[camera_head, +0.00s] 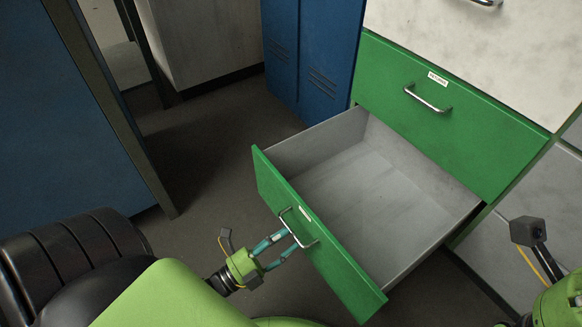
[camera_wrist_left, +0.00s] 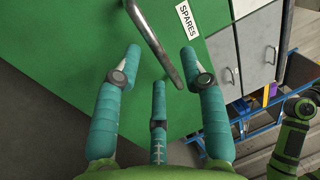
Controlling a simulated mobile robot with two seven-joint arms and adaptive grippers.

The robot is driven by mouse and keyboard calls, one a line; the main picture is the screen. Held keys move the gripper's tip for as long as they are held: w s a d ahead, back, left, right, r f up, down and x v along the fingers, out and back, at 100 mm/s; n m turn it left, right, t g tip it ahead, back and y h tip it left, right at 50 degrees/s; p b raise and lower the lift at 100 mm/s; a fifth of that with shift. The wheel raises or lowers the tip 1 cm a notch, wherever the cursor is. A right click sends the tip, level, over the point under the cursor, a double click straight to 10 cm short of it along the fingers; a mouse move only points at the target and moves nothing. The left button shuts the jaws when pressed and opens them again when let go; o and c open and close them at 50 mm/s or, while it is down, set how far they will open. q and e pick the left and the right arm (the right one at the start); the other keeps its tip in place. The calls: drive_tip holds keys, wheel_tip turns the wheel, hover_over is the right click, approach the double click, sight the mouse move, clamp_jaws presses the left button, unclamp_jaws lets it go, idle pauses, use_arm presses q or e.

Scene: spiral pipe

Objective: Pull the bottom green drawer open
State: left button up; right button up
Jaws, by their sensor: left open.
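The bottom green drawer (camera_head: 322,246) stands pulled out from its cabinet, and its grey inside (camera_head: 375,190) looks empty. Its metal handle (camera_head: 299,228) is on the front face. My left gripper (camera_head: 287,240) is at that handle, in front of the drawer face. In the left wrist view the open fingers (camera_wrist_left: 165,70) spread below and around the lower end of the handle (camera_wrist_left: 155,42), with no clear grip on it. A "SPARES" label (camera_wrist_left: 187,20) is beside the handle. My right arm shows at the right edge of the head view; its fingers are not visible.
A shut green drawer (camera_head: 450,120) with its own handle (camera_head: 428,98) is above the open one. Blue lockers (camera_head: 312,60) stand behind. A blue panel (camera_head: 60,110) is at the left. Dark floor (camera_head: 205,150) is clear between them.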

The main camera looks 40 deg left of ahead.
use_arm(q)
drive_tip(key=v, duration=0.9)
